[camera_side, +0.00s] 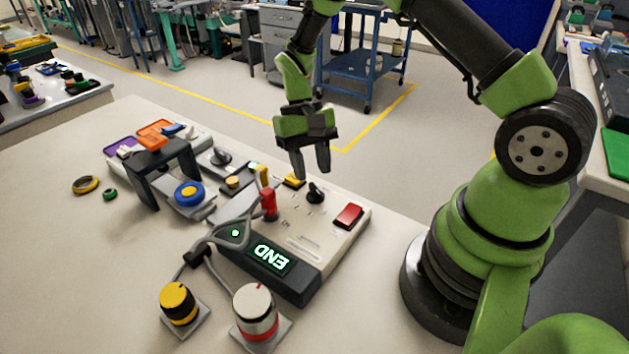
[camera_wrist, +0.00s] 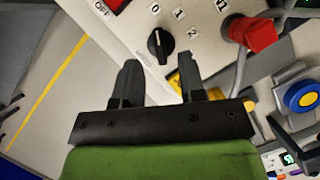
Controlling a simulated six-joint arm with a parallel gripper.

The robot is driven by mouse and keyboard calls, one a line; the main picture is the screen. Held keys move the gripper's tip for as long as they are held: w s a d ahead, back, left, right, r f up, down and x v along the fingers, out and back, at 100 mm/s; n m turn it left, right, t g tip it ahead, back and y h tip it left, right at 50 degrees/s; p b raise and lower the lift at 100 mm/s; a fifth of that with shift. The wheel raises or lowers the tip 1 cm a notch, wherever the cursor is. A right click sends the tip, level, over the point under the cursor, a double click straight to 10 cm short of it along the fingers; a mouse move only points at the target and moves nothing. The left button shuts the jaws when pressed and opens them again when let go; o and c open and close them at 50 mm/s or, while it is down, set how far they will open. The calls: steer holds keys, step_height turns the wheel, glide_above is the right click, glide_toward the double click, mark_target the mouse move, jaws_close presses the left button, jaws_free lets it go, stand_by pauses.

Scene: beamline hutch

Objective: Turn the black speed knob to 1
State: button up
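The black speed knob (camera_wrist: 160,46) sits on the light control panel (camera_wrist: 208,50) in the wrist view, with the marks 0, 1 and 2 around it. Its white pointer line appears to point up, toward the 0. In the side view the knob (camera_side: 315,193) stands near the panel's back edge. My gripper (camera_side: 311,170) hangs above the knob, fingers pointing down, not touching it. In the wrist view my gripper (camera_wrist: 160,76) has its two fingers apart with nothing between them; the knob shows just beyond the fingertips.
A red rocker switch (camera_side: 348,216) lies right of the knob in the side view. A blue button (camera_side: 189,194) and a black bridge stand left.

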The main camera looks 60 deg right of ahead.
mark_target(315, 188)
steer(key=shift+x, duration=1.8)
steer(key=shift+c, duration=0.2)
jaws_close()
